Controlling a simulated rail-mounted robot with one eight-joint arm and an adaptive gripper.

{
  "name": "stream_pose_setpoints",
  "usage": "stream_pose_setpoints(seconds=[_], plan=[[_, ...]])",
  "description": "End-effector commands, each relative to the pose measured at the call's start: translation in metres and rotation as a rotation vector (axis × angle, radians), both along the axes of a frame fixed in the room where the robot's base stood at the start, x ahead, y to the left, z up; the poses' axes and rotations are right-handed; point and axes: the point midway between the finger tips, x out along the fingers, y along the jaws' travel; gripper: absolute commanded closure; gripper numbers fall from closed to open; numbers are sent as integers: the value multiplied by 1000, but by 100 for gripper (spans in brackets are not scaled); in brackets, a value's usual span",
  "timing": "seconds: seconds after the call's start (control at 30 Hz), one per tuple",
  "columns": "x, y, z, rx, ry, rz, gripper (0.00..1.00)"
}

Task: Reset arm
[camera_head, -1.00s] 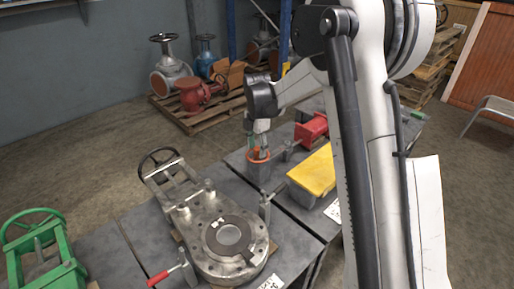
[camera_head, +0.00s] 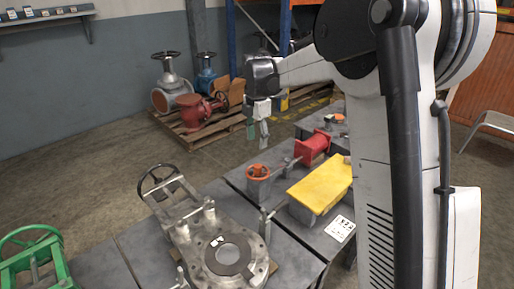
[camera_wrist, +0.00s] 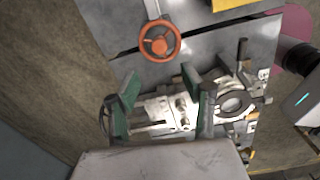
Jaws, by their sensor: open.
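My gripper (camera_head: 257,133) hangs from my arm with its fingers pointing down, in the air above the table. It also shows in the wrist view (camera_wrist: 162,98), where its two green-padded fingers stand apart with nothing held between them. In the head view a small fitting with an orange handwheel (camera_head: 258,171) stands on the table below my gripper, apart from it. The same orange handwheel shows in the wrist view (camera_wrist: 160,41), beyond the fingertips.
A large metal gate valve (camera_head: 228,254) lies on the near table. A yellow block (camera_head: 320,180) and a red fitting (camera_head: 313,148) stand to the right. A green valve (camera_head: 30,256) is at lower left. Several valves stand on a pallet (camera_head: 208,131) behind, with open floor between.

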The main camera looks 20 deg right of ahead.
Motion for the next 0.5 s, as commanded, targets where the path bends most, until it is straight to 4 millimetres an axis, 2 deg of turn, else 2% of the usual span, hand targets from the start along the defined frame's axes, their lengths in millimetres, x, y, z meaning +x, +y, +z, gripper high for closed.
stream_pose_setpoints(seconds=[0.5], plan=[[-4,0,10,0,-6,-16,57]])
